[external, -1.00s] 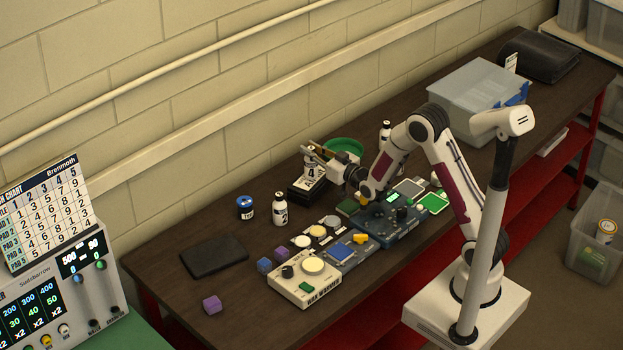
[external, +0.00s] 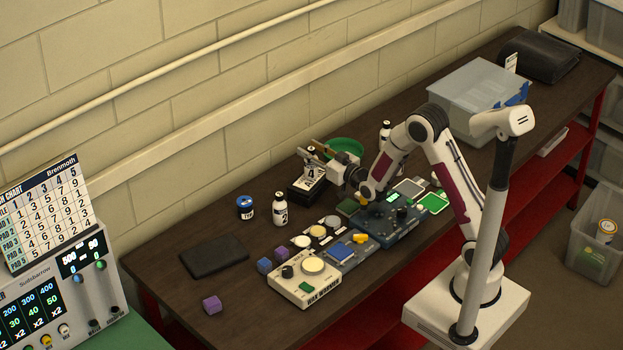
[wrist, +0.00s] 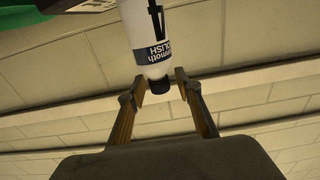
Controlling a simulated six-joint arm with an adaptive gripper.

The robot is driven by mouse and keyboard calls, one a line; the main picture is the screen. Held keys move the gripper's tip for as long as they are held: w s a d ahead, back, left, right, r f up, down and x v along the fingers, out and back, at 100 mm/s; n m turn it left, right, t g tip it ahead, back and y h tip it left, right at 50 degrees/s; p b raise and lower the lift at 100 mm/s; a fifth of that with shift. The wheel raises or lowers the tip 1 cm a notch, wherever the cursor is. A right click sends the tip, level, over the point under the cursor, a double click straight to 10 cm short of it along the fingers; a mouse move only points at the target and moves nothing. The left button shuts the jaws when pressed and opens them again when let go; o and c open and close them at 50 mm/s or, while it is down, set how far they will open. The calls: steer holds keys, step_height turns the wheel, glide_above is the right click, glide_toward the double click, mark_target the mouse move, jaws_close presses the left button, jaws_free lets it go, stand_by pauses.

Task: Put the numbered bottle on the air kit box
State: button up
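A white bottle with a black cap and the number 4 (external: 311,169) stands upright on a low black box with a pale top (external: 299,195), near the wall. I take this to be the air kit box, but its lettering is too small to read. My gripper (external: 313,153) is at the top of the bottle. In the wrist view, the fingers of my gripper (wrist: 160,84) are apart, on either side of the black cap of the bottle (wrist: 150,35), with a small gap visible. The box's far side is hidden.
Another numbered white bottle (external: 280,209) and a blue-lidded jar (external: 245,207) stand left of the box. A green bowl (external: 346,145) lies behind my gripper. A wax warmer (external: 304,281) and blue devices fill the front. A third bottle (external: 385,133) stands farther right.

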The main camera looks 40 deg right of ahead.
steer(key=shift+r, duration=0.1)
steer(key=shift+s, duration=1)
step_height(320, 180, up, 7)
steer(key=s, duration=0.1)
steer(key=shift+s+r, duration=0.1)
stand_by(0.5)
steer(key=s+d+f+g, duration=0.1)
steer(key=s+g, duration=0.5)
steer(key=s, duration=1.4)
steer(key=s+d+f+g, duration=0.2)
steer(key=s+g, duration=0.4)
steer(key=s, duration=1.5)
steer(key=shift+s, duration=0.25)
